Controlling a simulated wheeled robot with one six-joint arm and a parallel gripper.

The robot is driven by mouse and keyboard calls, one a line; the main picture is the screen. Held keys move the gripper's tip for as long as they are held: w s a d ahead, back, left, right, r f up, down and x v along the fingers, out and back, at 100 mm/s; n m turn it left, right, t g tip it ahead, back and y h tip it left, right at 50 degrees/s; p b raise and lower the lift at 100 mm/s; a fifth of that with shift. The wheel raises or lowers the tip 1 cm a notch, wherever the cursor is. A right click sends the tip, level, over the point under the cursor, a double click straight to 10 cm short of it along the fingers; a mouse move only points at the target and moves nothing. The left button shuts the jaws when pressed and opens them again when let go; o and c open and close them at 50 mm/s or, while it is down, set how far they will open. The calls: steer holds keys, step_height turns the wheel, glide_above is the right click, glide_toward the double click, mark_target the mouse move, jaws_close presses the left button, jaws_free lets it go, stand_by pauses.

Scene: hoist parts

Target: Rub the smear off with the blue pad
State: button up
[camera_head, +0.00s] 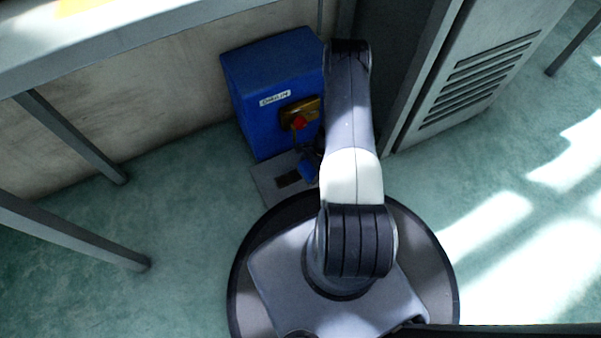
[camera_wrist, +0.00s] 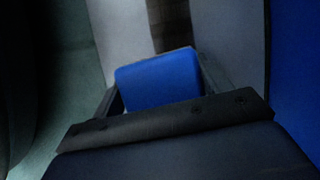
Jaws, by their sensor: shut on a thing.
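The blue pad (camera_wrist: 158,80) sits between the fingers of my gripper (camera_wrist: 160,92), which is shut on it. In the head view the blue pad (camera_head: 307,172) shows small beside my arm, low over the grey plate. The smear (camera_head: 288,180) is a dark brown patch on that plate, just left of the pad. In the wrist view the smear (camera_wrist: 170,24) is a dark band beyond the pad's far edge, partly hidden by the pad. I cannot tell whether the pad touches the plate.
The grey plate (camera_head: 265,182) lies at the foot of a blue box (camera_head: 250,85) with a label, a brass fitting and a red knob (camera_head: 299,123). A grey louvred cabinet (camera_head: 470,85) stands to the right. Table legs (camera_head: 75,140) stand at left, with open floor between.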

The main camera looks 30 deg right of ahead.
steer(key=shift+d, duration=4.35)
steer(key=shift+s+a+f, duration=0.1)
steer(key=shift+a+f, duration=0.05)
steer(key=shift+a, duration=3.85)
steer(key=a, duration=1.3)
steer(key=shift+a+r, duration=0.25)
steer(key=shift+a, duration=0.1)
